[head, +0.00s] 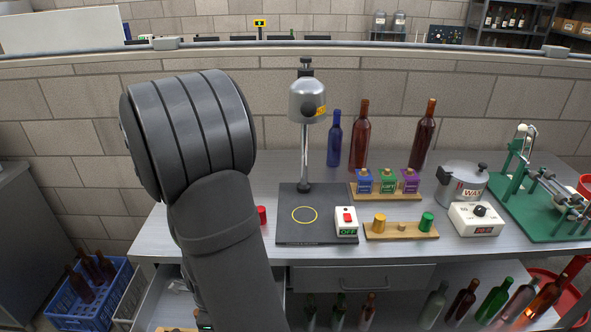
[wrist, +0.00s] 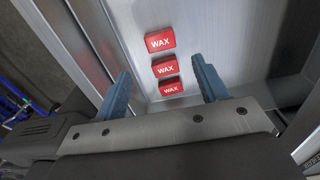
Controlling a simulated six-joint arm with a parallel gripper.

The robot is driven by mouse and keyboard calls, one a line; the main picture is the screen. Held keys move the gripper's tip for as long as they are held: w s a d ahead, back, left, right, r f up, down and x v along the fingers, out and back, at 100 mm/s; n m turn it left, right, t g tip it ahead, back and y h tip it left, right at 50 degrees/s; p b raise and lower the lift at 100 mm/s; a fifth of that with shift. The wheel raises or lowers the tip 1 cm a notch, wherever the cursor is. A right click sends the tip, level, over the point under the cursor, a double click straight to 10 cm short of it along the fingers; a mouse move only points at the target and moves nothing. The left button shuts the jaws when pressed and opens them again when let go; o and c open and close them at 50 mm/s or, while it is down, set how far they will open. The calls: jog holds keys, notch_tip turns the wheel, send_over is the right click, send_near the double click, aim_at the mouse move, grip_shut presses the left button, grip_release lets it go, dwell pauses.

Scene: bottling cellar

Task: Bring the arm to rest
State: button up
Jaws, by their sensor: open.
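My arm fills the left middle of the head view and reaches down in front of the bench. My gripper is hidden there behind the arm or below the picture. In the wrist view my gripper (wrist: 160,85) shows two blue fingers set wide apart, with nothing between them touching either one. Beyond the fingertips, three red blocks marked WAX (wrist: 165,68) lie in a row in a grey metal drawer (wrist: 225,45). The open drawer (head: 160,300) also shows at the bench's lower left in the head view.
On the bench (head: 230,235) stand a capping press (head: 305,105), a switch box (head: 346,222), a wax pot (head: 463,184) and several bottles (head: 360,135). A red cap (head: 262,215) stands near my arm. A blue crate (head: 85,300) of bottles is on the floor at left.

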notch_tip(320, 180, down, 10)
jog(key=shift+r, duration=0.2)
jog(key=r, duration=0.5)
jog(key=shift+w+d, duration=0.1)
jog(key=shift+d, duration=0.2)
jog(key=d+r, duration=0.6)
jog(key=d, duration=0.5)
jog(key=w+a+r, duration=0.1)
jog(key=w+r, duration=0.2)
jog(key=w, duration=0.5)
jog(key=shift+a, duration=0.3)
jog(key=shift+r, duration=0.1)
